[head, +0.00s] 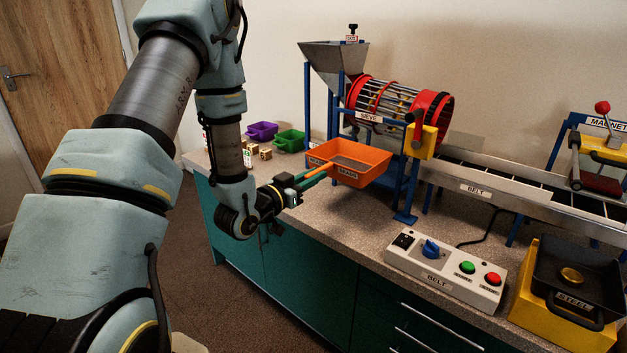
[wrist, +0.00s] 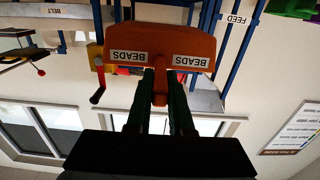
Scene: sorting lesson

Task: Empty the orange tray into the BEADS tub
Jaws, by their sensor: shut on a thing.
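An orange tray (head: 350,172) with a stubby handle (head: 318,171) is held level above the counter, in front of the sieve stand. It has BEADS labels on its outer wall. My gripper (head: 304,180) is shut on the handle, at the tray's left. In the wrist view, which is upside down, the tray (wrist: 125,40) fills the top middle with two BEADS labels, and my gripper (wrist: 160,85) has the handle between its dark fingers. The tray's inside looks greyish; I cannot tell what lies in it. I can read BEADS on no other tub.
A purple tub (head: 262,131), a green tub (head: 289,140) and small wooden blocks (head: 251,152) stand at the counter's far left end. The sieve drum (head: 392,100) and its blue legs are close behind the tray. A BELT switch box (head: 445,268) and a STEEL tray (head: 580,275) stand at front right.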

